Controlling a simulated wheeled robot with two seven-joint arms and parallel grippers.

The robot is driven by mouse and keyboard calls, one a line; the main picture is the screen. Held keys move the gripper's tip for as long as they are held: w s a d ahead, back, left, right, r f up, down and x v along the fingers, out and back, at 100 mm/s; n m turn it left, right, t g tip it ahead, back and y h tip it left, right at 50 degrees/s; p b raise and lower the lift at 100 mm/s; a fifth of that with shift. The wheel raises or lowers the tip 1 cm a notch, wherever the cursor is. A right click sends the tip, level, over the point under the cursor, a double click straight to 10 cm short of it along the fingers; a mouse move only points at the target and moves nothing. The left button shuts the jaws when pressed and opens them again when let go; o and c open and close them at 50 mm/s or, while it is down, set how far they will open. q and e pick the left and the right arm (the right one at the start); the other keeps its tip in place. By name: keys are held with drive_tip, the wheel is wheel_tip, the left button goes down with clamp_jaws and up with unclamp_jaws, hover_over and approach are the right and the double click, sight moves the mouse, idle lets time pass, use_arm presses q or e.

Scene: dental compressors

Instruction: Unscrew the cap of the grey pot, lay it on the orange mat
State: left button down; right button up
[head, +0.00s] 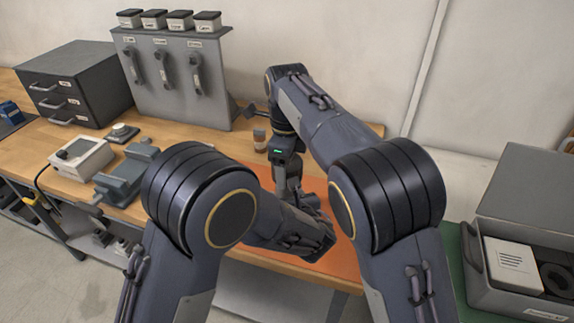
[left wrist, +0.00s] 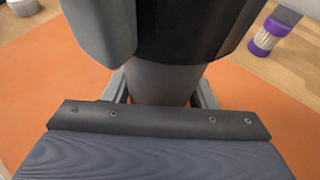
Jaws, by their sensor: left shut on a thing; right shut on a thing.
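The grey pot (left wrist: 160,84) stands over the orange mat (head: 340,262), which also fills much of the left wrist view (left wrist: 265,112). My left gripper (left wrist: 160,95) is shut on the pot, one finger at each side of its grey body. My right gripper (head: 287,176) points down from above, over the mat. In the left wrist view its dark body (left wrist: 185,32) covers the pot's top. It is shut at the top of the pot, where the cap is hidden. I cannot see whether the cap has turned or lifted.
A small jar (head: 260,140) stands just behind the mat. A purple and white item (left wrist: 268,36) is near it in the left wrist view. A vise (head: 125,175), a white meter (head: 80,158) and a drawer cabinet (head: 75,82) are left. A grey case (head: 530,225) is right.

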drive_tip(key=n, duration=0.5)
drive_tip(key=shift+c, duration=0.2)
drive_tip(key=n, duration=0.2)
drive_tip(key=shift+n, duration=0.4)
drive_tip(key=n, duration=0.5)
drive_tip(key=shift+r+n, duration=0.1)
drive_tip(key=shift+n, duration=0.2)
drive_tip(key=n, duration=1)
drive_tip(key=shift+n, duration=0.3)
drive_tip(key=n, duration=0.2)
drive_tip(key=shift+w+n, duration=0.1)
drive_tip(key=shift+n, duration=0.3)
drive_tip(key=n, duration=1.2)
drive_tip(key=shift+n, duration=0.4)
drive_tip(key=n, duration=0.3)
drive_tip(key=shift+n, duration=0.3)
drive_tip(key=shift+r, duration=0.25)
